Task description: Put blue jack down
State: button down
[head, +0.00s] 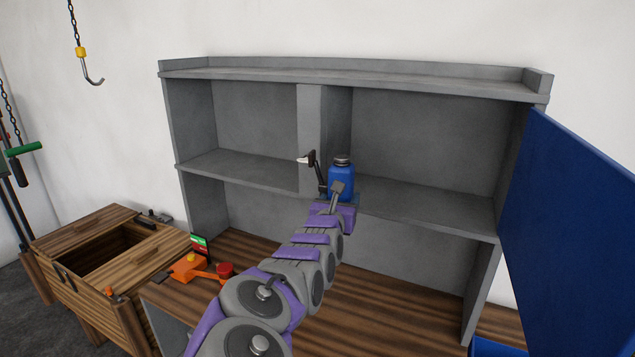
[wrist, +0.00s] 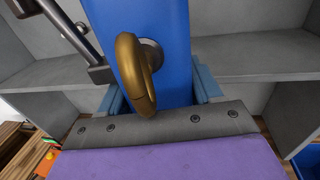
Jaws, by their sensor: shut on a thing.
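The blue jack (head: 341,182) is a blue bottle-shaped body with a dark cap and a dark handle at its left. My gripper (head: 338,204) is shut on it and holds it upright in front of the grey shelf unit's middle divider. In the wrist view the jack's blue body (wrist: 178,70) fills the middle, with a brass ring on its face. The blue finger pads of my gripper (wrist: 160,98) show on both sides of the jack. The jack's base is hidden by my gripper.
The grey shelf unit (head: 235,165) has empty middle shelves. Below is a wooden worktop (head: 385,275) with an orange tool (head: 188,268) and a red object (head: 225,269) at left. A blue door panel (head: 570,210) stands at right. A hook (head: 92,80) hangs at upper left.

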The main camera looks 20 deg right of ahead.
jog(key=s+d+r+m+g+h, duration=0.2)
jog(key=d+r, duration=0.3)
jog(key=d, duration=0.6)
jog(key=shift+w+d+f+p, duration=0.85)
jog(key=shift+w+d+p, duration=0.6)
jog(key=shift+d, duration=0.6)
jog(key=shift+w+d+f+p, duration=0.8)
jog(key=shift+w+d+p, duration=0.25)
jog(key=shift+w+d, duration=0.9)
jog(key=shift+w+d+f+p, duration=0.85)
jog(key=shift+w+d+p, duration=0.5)
jog(key=shift+d, duration=0.85)
jog(key=shift+w+f, duration=0.1)
jog(key=shift+c, duration=0.9)
grip_release()
